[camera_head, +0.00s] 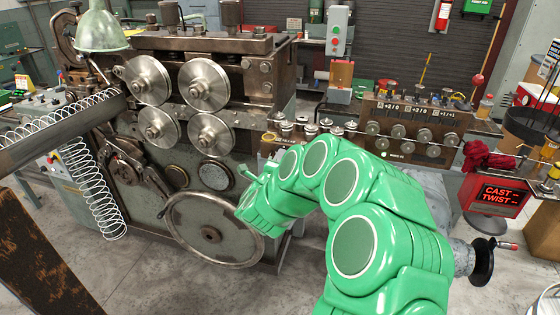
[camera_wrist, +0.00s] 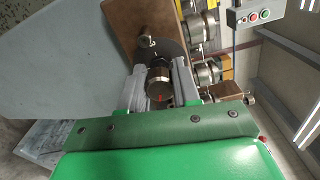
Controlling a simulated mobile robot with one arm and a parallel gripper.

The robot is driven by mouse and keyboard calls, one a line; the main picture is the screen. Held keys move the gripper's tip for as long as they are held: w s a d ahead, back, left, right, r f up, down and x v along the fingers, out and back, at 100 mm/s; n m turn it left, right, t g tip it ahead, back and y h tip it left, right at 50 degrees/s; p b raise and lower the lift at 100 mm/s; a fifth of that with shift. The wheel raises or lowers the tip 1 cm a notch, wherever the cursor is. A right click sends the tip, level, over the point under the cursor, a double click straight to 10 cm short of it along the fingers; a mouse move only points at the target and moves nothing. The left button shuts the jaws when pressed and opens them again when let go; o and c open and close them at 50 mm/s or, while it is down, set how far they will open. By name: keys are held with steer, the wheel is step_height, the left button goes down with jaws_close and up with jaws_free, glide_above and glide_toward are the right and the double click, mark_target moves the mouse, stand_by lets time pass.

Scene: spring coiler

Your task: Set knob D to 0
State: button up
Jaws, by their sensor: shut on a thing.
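My gripper (camera_wrist: 158,88) shows in the wrist view with its two grey fingers on either side of a round metal knob (camera_wrist: 159,78), shut on it. The knob has a small red mark near its rim and stands in front of a dark round plate (camera_wrist: 170,50) on a brown panel (camera_wrist: 140,28). No letter can be read on it, so I cannot tell from the picture which knob it is. In the head view my green arm hides most of the hand and the held knob.
More metal knobs (camera_wrist: 203,27) lie close to my gripper in the wrist view. The coiler machine (camera_head: 190,100), with large rollers and a handwheel (camera_head: 212,228), stands left of my arm. A wire spring (camera_head: 90,190) hangs at its left. A red "CAST TWIST" sign (camera_head: 500,195) is at right.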

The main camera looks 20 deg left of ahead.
steer(key=n, duration=0.6)
steer(key=shift+f+n, duration=0.1)
steer(key=shift+n, duration=0.2)
steer(key=n, duration=0.3)
steer(key=shift+n, duration=0.3)
steer(key=n, duration=0.3)
steer(key=shift+f+n, duration=0.1)
steer(key=shift+n, duration=0.3)
steer(key=n, duration=0.3)
steer(key=shift+d, duration=0.1)
steer(key=shift+n, duration=2.5)
steer(key=o, duration=0.8)
steer(key=shift+c, duration=0.2)
